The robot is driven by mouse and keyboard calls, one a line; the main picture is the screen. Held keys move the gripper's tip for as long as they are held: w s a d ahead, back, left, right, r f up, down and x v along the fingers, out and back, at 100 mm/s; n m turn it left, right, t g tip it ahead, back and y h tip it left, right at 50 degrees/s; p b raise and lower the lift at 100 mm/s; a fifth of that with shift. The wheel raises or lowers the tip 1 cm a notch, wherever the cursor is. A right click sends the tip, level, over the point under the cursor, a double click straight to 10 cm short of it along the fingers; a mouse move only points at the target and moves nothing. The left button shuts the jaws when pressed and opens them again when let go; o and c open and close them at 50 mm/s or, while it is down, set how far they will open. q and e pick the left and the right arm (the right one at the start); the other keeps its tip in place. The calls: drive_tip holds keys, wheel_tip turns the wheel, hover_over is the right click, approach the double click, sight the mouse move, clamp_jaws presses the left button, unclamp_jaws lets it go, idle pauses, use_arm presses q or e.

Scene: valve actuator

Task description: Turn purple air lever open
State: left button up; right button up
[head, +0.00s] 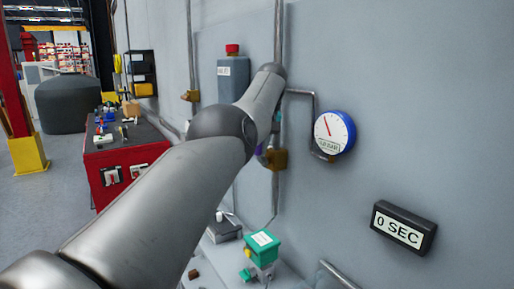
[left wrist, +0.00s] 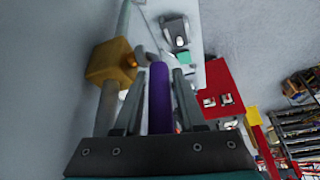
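The purple lever (left wrist: 160,98) stands lengthwise between the two fingers of my left gripper (left wrist: 159,78) in the left wrist view. The fingers flank it with narrow gaps showing near the tips, so the gripper looks open around it. The brass valve body (left wrist: 111,62) is on a grey pipe just left of the fingers. In the head view, a sliver of the purple lever (head: 259,149) shows beside the brass valve body (head: 276,159). There my left arm hides most of the lever and the gripper. My right gripper is not in view.
A blue-rimmed gauge (head: 334,132) is on the wall right of the valve. A grey box with a red button (head: 232,50) is behind my arm. A "0 SEC" display (head: 403,228) is lower right. A green-topped device (head: 262,246) stands below. A red cabinet (head: 112,176) is at left.

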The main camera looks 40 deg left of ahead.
use_arm(q)
drive_tip(key=shift+r, duration=0.1)
drive_tip(key=shift+d+r+b, duration=0.2)
drive_tip(key=shift+r+b, duration=0.1)
drive_tip(key=shift+r, duration=0.15)
drive_tip(key=p+v, duration=0.1)
drive_tip(key=v, duration=1.3)
